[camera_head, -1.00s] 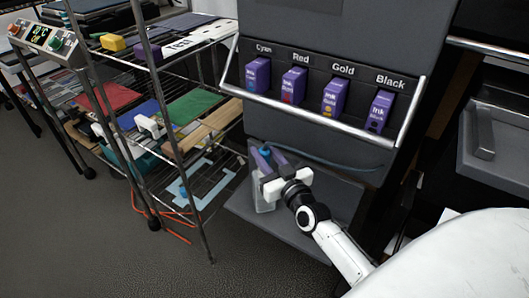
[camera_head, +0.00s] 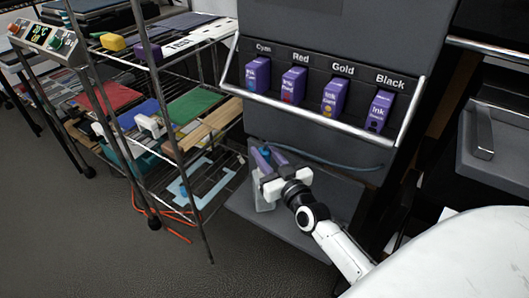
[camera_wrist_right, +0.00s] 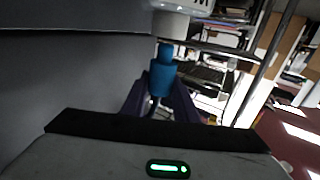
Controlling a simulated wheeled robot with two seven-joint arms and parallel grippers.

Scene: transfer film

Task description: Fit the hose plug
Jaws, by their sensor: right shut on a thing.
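The blue hose plug (camera_wrist_right: 161,76) stands upright between the dark purple fingers of my right gripper in the right wrist view. Its narrow tip points up at the lower end of a pale round fitting (camera_wrist_right: 170,24). The tip lies right at that end; I cannot tell whether it touches or has entered. In the head view my right gripper (camera_head: 267,158) is shut on the plug, low in front of the dark machine (camera_head: 310,30). Only a small bit of blue shows there. A thin blue hose (camera_head: 335,163) runs right from the gripper along the machine front. My left gripper is not in view.
Purple ink cartridges (camera_head: 334,97) sit in a labelled row behind a metal rail (camera_head: 320,125), above my right gripper. A wire shelf (camera_head: 200,205) with coloured stacks stands close at left. A grey shelf (camera_head: 330,197) lies below the gripper. Open floor is at lower left.

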